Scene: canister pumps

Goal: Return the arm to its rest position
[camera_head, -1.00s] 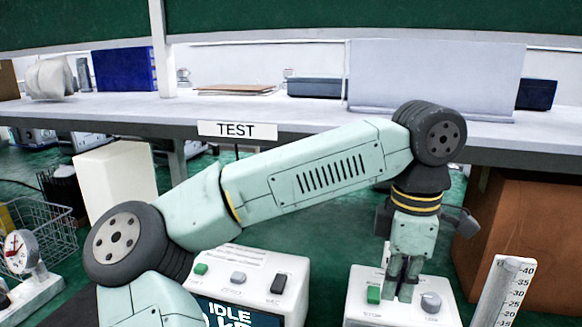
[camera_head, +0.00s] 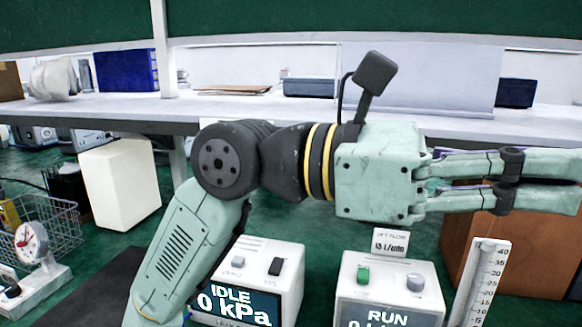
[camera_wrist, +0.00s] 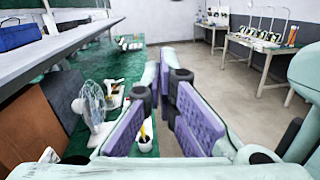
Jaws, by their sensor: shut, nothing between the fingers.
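My arm is folded, and its forearm rises in front of the left pump unit (camera_head: 255,262). My gripper (camera_head: 570,181) is raised and points to the right in the head view. Its fingers are shut and hold nothing. In the wrist view the purple finger pads of my gripper (camera_wrist: 163,118) face each other, with the floor and far tables beyond. The left pump unit's screen reads IDLE and 0 kPa. The right pump unit (camera_head: 391,285) stands below my gripper, apart from it, and its screen reads RUN; the lower line is cut off.
A white ruler (camera_head: 480,283) stands right of the right unit, with a brown box (camera_head: 524,250) behind. A dial gauge (camera_head: 29,242) and wire basket (camera_head: 60,225) are at the left. A long shelf (camera_head: 250,113) crosses behind my arm. A white fan (camera_wrist: 95,105) shows in the wrist view.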

